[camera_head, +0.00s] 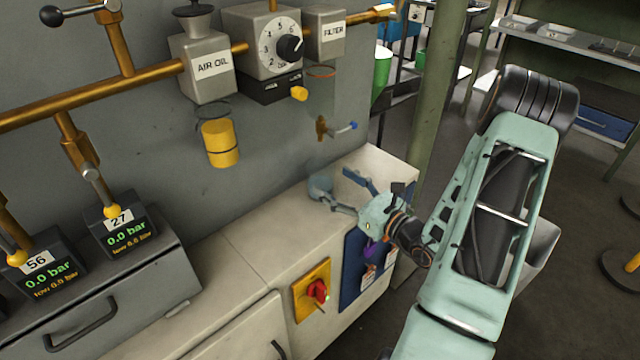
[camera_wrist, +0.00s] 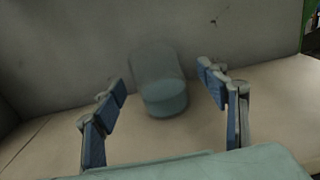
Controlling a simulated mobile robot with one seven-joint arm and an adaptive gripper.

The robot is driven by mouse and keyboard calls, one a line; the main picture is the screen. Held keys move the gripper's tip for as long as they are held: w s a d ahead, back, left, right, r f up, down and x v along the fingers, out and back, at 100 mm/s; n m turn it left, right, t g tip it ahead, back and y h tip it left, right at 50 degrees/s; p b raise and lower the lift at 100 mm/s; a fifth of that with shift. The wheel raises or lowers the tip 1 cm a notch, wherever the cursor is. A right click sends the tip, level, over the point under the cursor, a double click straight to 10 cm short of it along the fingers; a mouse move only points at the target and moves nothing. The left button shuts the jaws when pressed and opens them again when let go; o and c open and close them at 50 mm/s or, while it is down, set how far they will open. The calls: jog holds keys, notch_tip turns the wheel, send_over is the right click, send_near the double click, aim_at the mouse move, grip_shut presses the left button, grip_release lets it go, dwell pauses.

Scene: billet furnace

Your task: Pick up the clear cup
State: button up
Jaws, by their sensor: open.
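The clear cup (camera_head: 320,186) is a small, bluish see-through vessel on the pale counter top, close to the grey panel wall. In the wrist view the cup (camera_wrist: 164,96) appears ahead of my gripper, between the lines of its two fingers. My gripper (camera_head: 350,192) is open, with its blue-padded fingers spread. In the wrist view my gripper (camera_wrist: 165,90) has one finger on each side of the cup, with a gap to each. Nothing is held. I cannot tell exactly how far the fingertips reach beside the cup.
Above the counter (camera_head: 255,235) hang a yellow bowl (camera_head: 220,143) and a clear filter bowl with a small valve (camera_head: 321,128). A red switch on a yellow plate (camera_head: 317,291) is on the counter front. A green post (camera_head: 433,90) stands right of the panel.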

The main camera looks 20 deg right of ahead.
aim_at(311, 167)
jog(key=x, duration=0.5)
jog(key=shift+w+a+r+b, duration=0.1)
jog(key=shift+a+r+b, duration=0.1)
jog(key=shift+a+b, duration=0.1)
jog(key=c, duration=1.4)
